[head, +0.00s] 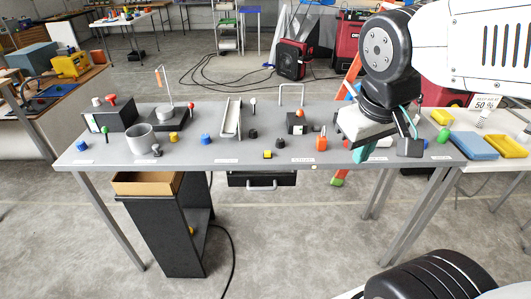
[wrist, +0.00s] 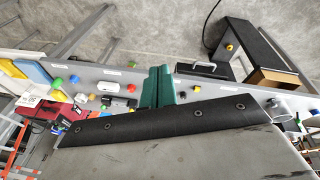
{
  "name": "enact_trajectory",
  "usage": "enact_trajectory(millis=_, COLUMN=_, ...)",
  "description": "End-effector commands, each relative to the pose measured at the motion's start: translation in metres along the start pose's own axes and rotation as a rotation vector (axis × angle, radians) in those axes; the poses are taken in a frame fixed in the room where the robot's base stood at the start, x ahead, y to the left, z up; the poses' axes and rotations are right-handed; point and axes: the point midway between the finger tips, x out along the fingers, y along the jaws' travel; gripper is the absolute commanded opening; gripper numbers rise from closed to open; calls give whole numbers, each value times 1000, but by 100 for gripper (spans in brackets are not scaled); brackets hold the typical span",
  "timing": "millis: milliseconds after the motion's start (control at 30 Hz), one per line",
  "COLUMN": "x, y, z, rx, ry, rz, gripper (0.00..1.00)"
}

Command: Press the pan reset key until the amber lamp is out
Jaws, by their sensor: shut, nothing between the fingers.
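My gripper (head: 360,154) is over the right part of the long grey table (head: 225,152) in the head view. Its green fingers (wrist: 157,87) are together and empty in the wrist view, in front of the table edge. A small pale round spot (head: 314,167) shows on the table's front edge, left of my gripper; I cannot tell whether it is the key or a lamp. A dark box with an orange-red top piece (head: 300,113) stands toward the back. I cannot make out the pan reset key or a lit amber lamp for certain.
Blue and yellow trays (head: 473,145) lie at the right.

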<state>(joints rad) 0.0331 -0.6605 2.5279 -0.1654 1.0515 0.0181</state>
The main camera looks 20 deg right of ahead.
Motion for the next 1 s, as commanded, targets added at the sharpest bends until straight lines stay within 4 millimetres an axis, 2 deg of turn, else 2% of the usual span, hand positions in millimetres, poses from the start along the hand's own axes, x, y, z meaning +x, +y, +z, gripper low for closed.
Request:
enact_trajectory(millis=100, x=18, y=31, z=-68, rx=-83, ry=129, rz=149, gripper=0)
enact_trajectory(millis=233, x=40, y=47, z=-154, rx=-261, ry=314, rz=264, gripper=0)
enact_trajectory(millis=333, x=61, y=38, z=-215, rx=-439, ry=450, rz=281, gripper=0)
enact_trajectory(millis=400, x=80, y=22, z=-248, rx=-571, ry=531, rz=252, gripper=0)
enact_trajectory(millis=500, x=107, y=-8, z=-279, rx=-746, ry=621, rz=173, gripper=0)
enact_trajectory(millis=600, x=133, y=-37, z=-290, rx=-883, ry=671, rz=66, gripper=0)
enact_trajectory(millis=733, x=154, y=-63, z=-292, rx=-994, ry=704, rz=-40, gripper=0)
enact_trajectory(millis=867, x=161, y=-73, z=-291, rx=-1039, ry=715, rz=-86, gripper=0)
enact_trajectory(millis=1000, x=161, y=-74, z=-290, rx=-1045, ry=717, rz=-91, gripper=0)
